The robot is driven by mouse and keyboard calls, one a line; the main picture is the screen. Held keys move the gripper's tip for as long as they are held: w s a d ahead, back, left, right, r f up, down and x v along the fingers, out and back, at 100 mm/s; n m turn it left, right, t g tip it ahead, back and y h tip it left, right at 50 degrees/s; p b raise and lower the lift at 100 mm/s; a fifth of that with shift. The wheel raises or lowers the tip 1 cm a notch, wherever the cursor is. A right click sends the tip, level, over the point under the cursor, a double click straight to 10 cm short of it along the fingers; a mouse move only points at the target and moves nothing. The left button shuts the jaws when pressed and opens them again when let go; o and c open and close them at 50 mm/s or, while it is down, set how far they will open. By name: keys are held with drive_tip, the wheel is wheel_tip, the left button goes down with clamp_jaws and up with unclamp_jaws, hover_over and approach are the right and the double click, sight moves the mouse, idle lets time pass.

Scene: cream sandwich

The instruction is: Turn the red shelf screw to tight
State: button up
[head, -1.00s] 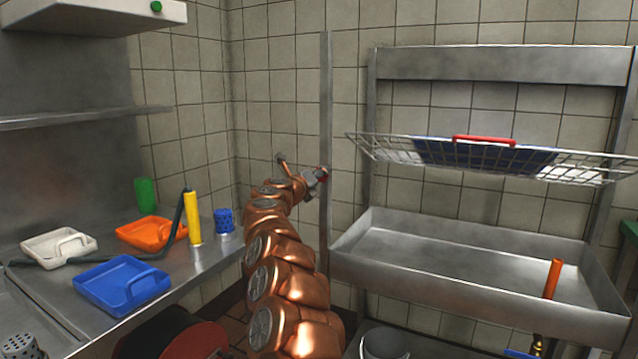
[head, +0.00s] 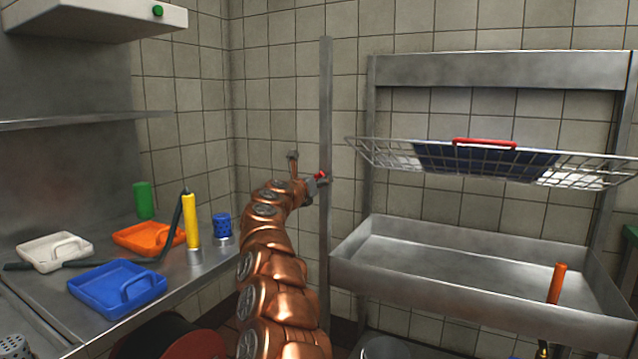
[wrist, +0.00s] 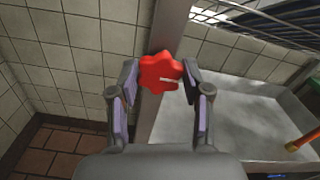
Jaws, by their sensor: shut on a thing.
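In the head view the red screw (head: 321,174) is a small red spot at the upright post (head: 326,110), partly hidden by my gripper (head: 313,184). How tight the screw is cannot be told.
A wire rack (head: 390,154) holding a blue item with a red handle juts out to the right. Below it is a metal basin (head: 450,240) with an orange-handled tool. A counter at left holds blue (head: 118,288), orange (head: 148,238) and white trays (head: 54,252).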

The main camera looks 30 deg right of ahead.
drive_tip(key=o, duration=1.2)
drive_tip(key=shift+c, duration=0.2)
drive_tip(key=shift+a, duration=0.15)
drive_tip(key=v, duration=0.7)
drive_tip(key=shift+s+a, duration=0.1)
idle(0.4)
idle(0.4)
